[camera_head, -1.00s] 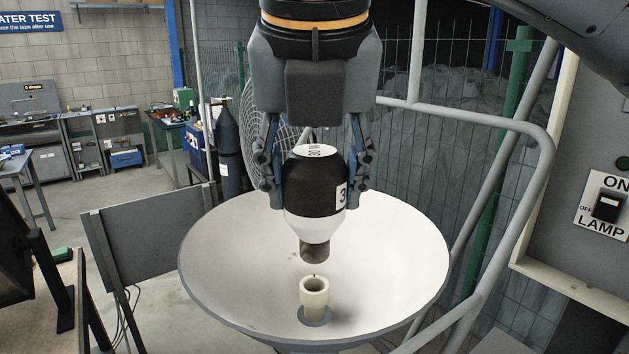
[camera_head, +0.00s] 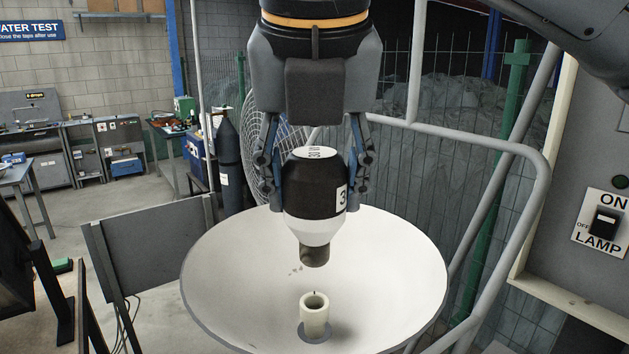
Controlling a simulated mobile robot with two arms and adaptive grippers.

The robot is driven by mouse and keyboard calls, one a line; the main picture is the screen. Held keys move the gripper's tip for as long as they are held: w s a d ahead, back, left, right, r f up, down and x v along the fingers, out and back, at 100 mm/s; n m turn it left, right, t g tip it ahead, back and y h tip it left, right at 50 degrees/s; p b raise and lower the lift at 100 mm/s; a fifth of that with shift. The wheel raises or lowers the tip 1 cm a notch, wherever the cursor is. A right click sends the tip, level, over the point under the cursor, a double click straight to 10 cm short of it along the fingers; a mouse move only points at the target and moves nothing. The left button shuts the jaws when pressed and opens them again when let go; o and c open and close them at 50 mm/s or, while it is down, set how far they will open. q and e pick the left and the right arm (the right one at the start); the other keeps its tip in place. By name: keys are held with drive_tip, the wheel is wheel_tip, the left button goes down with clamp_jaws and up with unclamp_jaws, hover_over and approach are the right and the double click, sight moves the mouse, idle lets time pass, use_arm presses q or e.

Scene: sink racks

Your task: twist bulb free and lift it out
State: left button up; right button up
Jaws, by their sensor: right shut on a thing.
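The bulb (camera_head: 314,198) is black and white with a grey metal base at its lower end and a "3" label on its side. My right gripper (camera_head: 314,190) comes down from above and is shut on the bulb, one finger on each side. The bulb hangs upright, base down, clear above the cream socket (camera_head: 314,318). The socket stands empty in the middle of the wide white dish (camera_head: 400,265), its round opening facing up. My left gripper is not in view.
A lamp switch (camera_head: 604,222) on a grey panel stands at the right. Bent grey tubes (camera_head: 530,215) run close to the dish's right side. A grey board (camera_head: 140,248) stands left of the dish. Workbenches and a dark gas cylinder (camera_head: 228,165) are farther back.

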drive_tip(key=shift+r+p, duration=3.55)
drive_tip(key=shift+r, duration=1.35)
drive_tip(key=shift+f, duration=0.1)
